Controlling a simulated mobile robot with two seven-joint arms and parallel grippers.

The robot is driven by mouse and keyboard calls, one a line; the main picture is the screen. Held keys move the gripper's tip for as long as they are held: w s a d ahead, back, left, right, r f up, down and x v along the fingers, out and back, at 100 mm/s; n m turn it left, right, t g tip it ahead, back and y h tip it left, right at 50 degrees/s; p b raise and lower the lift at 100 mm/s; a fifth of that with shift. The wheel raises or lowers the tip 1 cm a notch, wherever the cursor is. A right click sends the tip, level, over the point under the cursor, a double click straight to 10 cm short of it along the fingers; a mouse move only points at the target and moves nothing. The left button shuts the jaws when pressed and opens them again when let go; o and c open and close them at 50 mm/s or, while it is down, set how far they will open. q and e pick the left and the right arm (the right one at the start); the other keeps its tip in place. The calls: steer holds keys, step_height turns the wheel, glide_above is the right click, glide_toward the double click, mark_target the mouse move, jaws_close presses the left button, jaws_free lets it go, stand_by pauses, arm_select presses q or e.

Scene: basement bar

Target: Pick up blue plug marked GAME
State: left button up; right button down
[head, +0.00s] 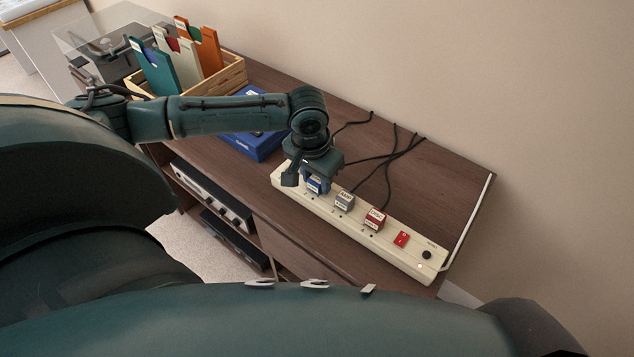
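The blue plug (314,187) sits in the left part of the cream power strip (354,232) on the wooden cabinet. Its white label shows only partly, so I cannot read it. My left gripper (307,181) points down right over the blue plug and hides its top. One dark finger stands left of the plug with a gap between them. The other finger is hard to make out against the plug. The gripper looks open around it. My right gripper is not in view.
A grey plug (344,202) and a red plug (375,219) stand to the right on the same strip, near a red switch (401,239). Black cords (385,160) run behind. A blue box (256,144) and a wooden crate (234,75) with upright panels stand to the left.

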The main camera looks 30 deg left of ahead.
arm_select(q)
steer(key=c, duration=0.5)
steer(key=shift+c, duration=0.2)
